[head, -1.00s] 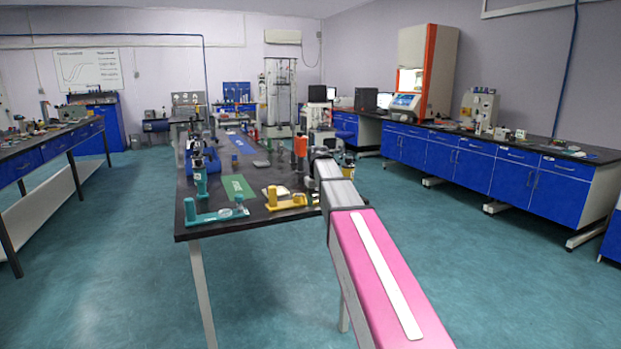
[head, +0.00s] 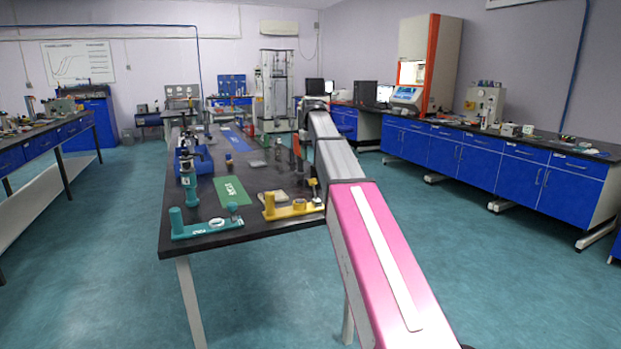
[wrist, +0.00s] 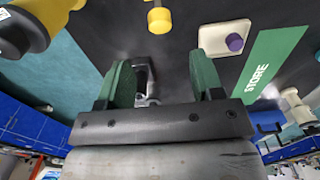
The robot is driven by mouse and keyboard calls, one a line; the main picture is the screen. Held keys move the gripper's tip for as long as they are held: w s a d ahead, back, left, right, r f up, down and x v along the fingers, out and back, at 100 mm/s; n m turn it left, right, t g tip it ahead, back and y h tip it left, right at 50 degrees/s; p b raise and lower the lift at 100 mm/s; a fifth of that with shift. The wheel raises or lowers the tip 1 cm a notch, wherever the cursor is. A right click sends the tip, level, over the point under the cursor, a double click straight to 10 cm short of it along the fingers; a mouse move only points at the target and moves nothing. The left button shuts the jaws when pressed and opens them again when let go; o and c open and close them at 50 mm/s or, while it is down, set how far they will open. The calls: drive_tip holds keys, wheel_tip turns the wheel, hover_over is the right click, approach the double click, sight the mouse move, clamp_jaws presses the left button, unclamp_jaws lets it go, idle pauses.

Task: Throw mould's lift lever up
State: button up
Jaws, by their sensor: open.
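My gripper (wrist: 162,85) shows in the wrist view with its two green fingers apart and nothing clamped between them. A small grey metal part (wrist: 146,80) shows in the gap, beyond the fingers; I cannot tell if it is the mould's lift lever. A yellow-capped part (wrist: 158,18) stands beyond the fingers. In the head view, a yellow fixture (head: 292,210) and a teal fixture (head: 208,230) sit near the bench's front edge. My arm hides the gripper there. I cannot identify the mould or its lever for certain.
The black bench (head: 245,235) holds a green STORE mat (head: 230,191), also in the wrist view (wrist: 270,65). A pale tray with a purple knob (wrist: 235,43) lies beside that mat. A blue device (head: 192,160) stands at the bench's left edge. Open floor surrounds the bench.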

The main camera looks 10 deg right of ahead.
sight(313, 180)
drive_tip(key=shift+w+f, duration=0.1)
drive_tip(key=shift+w, duration=0.1)
wheel_tip(313, 180, down, 10)
drive_tip(key=shift+f, duration=0.25)
clamp_jaws()
